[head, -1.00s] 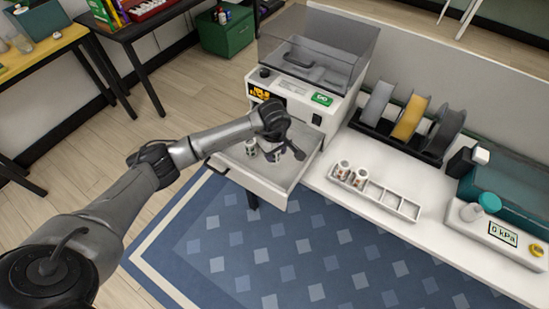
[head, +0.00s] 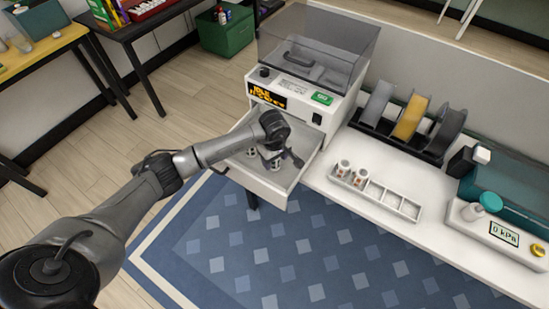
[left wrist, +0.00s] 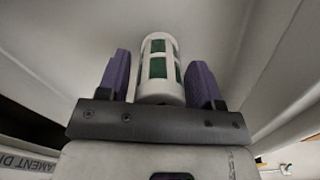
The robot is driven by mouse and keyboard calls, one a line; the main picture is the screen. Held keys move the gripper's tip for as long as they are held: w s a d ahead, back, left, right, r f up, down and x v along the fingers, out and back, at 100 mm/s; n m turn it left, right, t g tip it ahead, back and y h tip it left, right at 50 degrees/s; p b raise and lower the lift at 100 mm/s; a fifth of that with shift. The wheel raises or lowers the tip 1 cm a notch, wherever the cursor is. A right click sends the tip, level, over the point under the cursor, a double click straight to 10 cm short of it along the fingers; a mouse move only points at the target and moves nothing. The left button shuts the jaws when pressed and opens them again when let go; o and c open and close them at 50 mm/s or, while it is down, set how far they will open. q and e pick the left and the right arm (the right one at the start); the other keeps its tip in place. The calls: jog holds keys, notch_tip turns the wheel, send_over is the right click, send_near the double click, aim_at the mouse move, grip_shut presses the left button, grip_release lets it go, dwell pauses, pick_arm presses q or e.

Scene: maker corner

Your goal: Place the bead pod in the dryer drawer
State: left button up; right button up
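The dryer drawer (head: 293,191) is pulled out of the white dryer (head: 329,107). My left gripper (head: 276,160) is down inside it. In the left wrist view, a white bead pod with green windows (left wrist: 160,70) stands between the two purple fingers (left wrist: 160,80), with a narrow gap on each side, so the gripper looks open around it. In the head view this pod (head: 272,163) is partly hidden by the gripper. Another pod (head: 251,151) stands to its left in the drawer. My right gripper is not in view.
A white compartment tray (head: 397,206) on the bench holds two more pods (head: 343,168) at its left end; its other compartments look empty. Behind it stands a spool rack (head: 398,143). A device reading 0 kPa (head: 503,237) is at the right.

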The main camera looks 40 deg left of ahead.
pick_arm(q)
jog(key=shift+o, duration=0.6)
jog(key=shift+r, duration=0.1)
jog(key=shift+r, duration=0.25)
notch_tip(320, 180, up, 10)
jog(key=shift+f+p, duration=0.15)
jog(key=shift+p, duration=0.25)
jog(key=shift+r, duration=0.95)
jog(key=shift+d, duration=0.1)
